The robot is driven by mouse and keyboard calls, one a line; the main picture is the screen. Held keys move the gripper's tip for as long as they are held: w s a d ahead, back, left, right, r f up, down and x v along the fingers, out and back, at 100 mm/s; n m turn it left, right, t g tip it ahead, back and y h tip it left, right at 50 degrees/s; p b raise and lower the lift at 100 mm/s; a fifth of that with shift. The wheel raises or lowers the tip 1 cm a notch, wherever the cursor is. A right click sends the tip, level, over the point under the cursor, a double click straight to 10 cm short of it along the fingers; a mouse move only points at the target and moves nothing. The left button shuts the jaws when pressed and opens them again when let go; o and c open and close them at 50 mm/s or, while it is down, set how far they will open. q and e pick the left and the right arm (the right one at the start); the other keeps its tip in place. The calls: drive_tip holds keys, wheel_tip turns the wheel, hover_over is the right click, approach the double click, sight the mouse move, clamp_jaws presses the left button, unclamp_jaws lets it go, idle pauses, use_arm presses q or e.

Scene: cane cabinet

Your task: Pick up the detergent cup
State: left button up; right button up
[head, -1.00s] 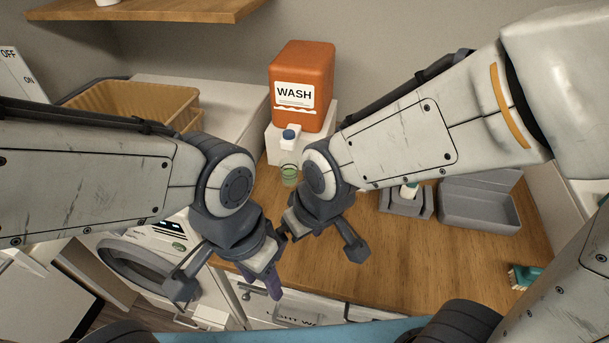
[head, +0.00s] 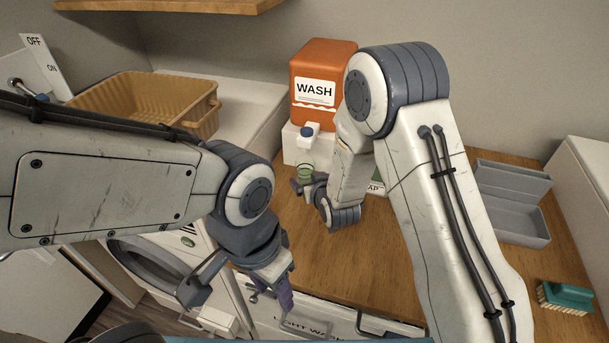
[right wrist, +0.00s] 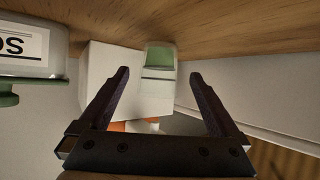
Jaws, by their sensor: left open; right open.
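The detergent cup (head: 305,173) is small and clear with green liquid, on the wooden counter below the spout of the orange WASH container (head: 316,90). My right gripper (head: 307,187) is open, close to the cup on its near side. In the right wrist view, which looks upside down, the cup (right wrist: 159,67) lies between the lines of the two open fingers, near the fingertips (right wrist: 159,76). I cannot tell whether a finger touches it. My left gripper (head: 238,292) is open and empty, low in front of the counter, away from the cup.
A white stand (head: 296,147) holds the WASH container. A labelled jar with a green lid (right wrist: 30,45) is beside the right gripper. A yellow basket (head: 145,103) is at left. A grey tray (head: 520,215) and a teal brush (head: 566,295) are at right. The front counter is clear.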

sight(308, 177)
drive_tip(key=p+x, duration=0.2)
drive_tip(key=x, duration=0.3)
drive_tip(key=shift+w, duration=0.25)
drive_tip(key=shift+w+a+f, duration=0.1)
drive_tip(key=shift+w+f, duration=0.1)
clamp_jaws()
drive_tip(key=shift+r, duration=0.2)
